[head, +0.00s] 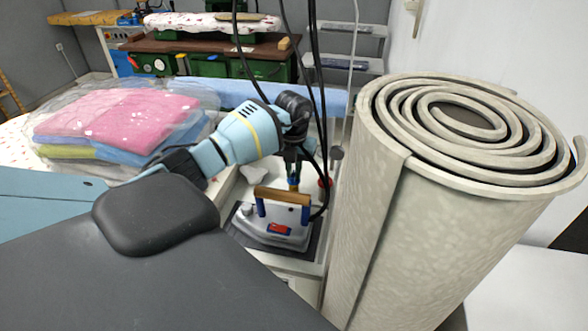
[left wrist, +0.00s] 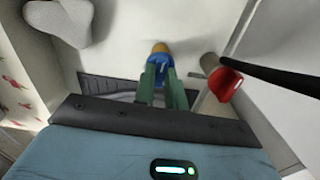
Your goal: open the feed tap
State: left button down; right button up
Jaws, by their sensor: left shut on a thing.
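My left gripper (head: 292,168) reaches down behind the silver iron (head: 275,225). In the left wrist view its green fingers (left wrist: 162,88) are shut on a small blue piece with a brass-coloured end, which looks like the feed tap (left wrist: 159,58). In the head view the tap (head: 293,184) shows as a blue and yellow bit just behind the iron's wooden handle. The fingers and the iron hide most of it, so how far it is turned cannot be told. My right gripper is not in view.
A red cap (left wrist: 226,84) with a black hose stands close right of the tap. The iron sits on a dark rest. A tall rolled carpet (head: 400,200) stands close on the right. Bagged folded laundry (head: 115,120) lies on the left. Black cables hang near my arm.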

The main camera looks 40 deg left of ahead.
aim_at(294, 173)
pick_arm(q)
jog(key=m, duration=0.3)
jog(key=shift+a+f+b, duration=0.1)
jog(key=shift+b, duration=0.3)
jog(key=m+b, duration=0.1)
jog(key=m, duration=0.4)
jog(key=m+b, duration=0.1)
jog(key=m, duration=0.3)
jog(key=shift+m, duration=0.3)
jog(key=m, duration=0.4)
jog(key=shift+m+b, duration=0.3)
jog(key=shift+b, duration=0.1)
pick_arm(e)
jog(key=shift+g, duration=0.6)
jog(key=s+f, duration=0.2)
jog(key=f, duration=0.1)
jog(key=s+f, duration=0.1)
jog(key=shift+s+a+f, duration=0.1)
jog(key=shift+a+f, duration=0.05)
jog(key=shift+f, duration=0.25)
pick_arm(q)
jog(key=c, duration=1.4)
grip_release()
jog(key=shift+c, duration=0.2)
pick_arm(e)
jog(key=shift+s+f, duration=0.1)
pick_arm(q)
notch_tip(294, 173, up, 8)
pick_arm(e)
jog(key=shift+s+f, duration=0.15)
